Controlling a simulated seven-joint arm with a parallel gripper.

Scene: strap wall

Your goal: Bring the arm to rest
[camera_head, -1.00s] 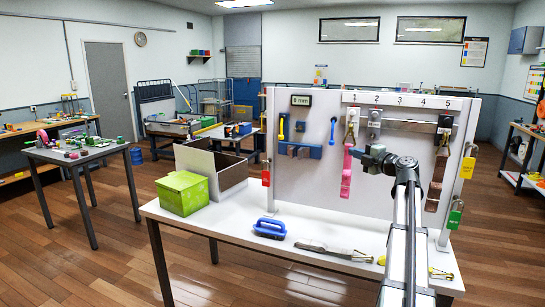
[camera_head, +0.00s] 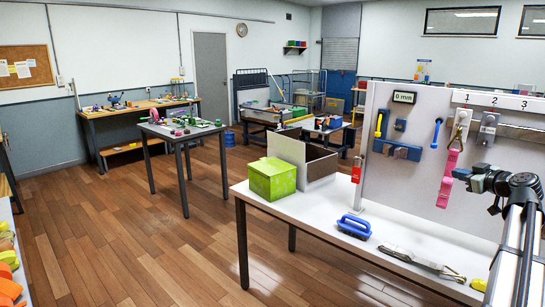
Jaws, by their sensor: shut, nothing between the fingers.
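My arm comes in from the lower right in the head view, and my gripper (camera_head: 464,174) is at its end in front of the strap wall. The gripper is shut and empty. Its tips point left, at the right edge of a pink strap (camera_head: 447,180). The strap hangs down from a metal clip below number 1. I cannot tell whether the tips touch the strap. The strap wall (camera_head: 400,190) is a pale upright panel on a white table (camera_head: 325,196). Its right part is out of view.
On the table stand a green box (camera_head: 272,180) and an open box (camera_head: 318,160). A blue-handled tool (camera_head: 354,227) and a flat grey strap (camera_head: 420,262) lie in front of the panel. A red padlock (camera_head: 356,170) hangs at the panel's left edge.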

